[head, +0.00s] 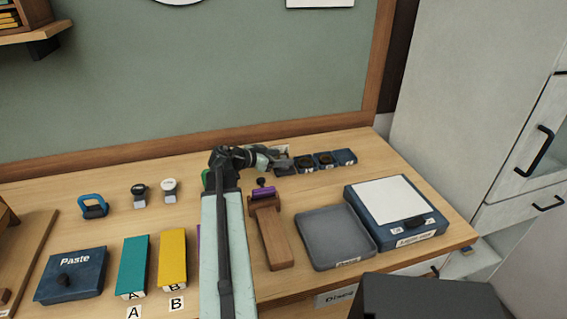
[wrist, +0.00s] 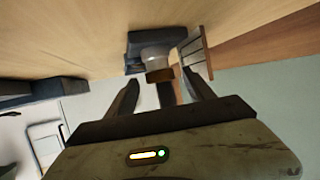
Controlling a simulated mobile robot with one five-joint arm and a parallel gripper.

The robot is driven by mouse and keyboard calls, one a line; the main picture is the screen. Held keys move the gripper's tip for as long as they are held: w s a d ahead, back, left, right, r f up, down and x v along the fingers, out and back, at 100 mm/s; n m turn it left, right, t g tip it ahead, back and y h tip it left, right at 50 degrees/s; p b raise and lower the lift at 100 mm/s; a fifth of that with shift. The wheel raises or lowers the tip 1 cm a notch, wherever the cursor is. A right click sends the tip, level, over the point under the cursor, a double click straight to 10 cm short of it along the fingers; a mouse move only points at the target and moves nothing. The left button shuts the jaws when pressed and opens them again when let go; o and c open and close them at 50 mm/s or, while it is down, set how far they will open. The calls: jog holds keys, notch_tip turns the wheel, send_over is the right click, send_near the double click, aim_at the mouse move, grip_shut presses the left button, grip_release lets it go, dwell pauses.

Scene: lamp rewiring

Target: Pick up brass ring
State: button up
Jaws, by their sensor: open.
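My gripper (wrist: 162,84) is open in the wrist view, with its fingers spread and pointing toward a brass-brown ring (wrist: 160,75). The ring sits at the near end of a pale, glassy cylinder (wrist: 157,56), which stands at a dark block (wrist: 143,38). The ring lies between the fingertips or just beyond them; I cannot tell whether they touch it. In the head view my gripper (head: 284,160) is low at the back of the bench, beside a row of dark blocks (head: 304,164). The ring cannot be made out there.
A slatted piece (wrist: 197,54) stands close to the right fingertip in the wrist view. In the head view, a wooden-handled tool (head: 275,238), a grey tray (head: 333,237) and a blue box with a white top (head: 395,205) are at the right.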

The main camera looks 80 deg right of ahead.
grip_shut()
jog(key=shift+r, duration=0.1)
notch_tip(320, 180, up, 10)
jog(key=p, duration=1)
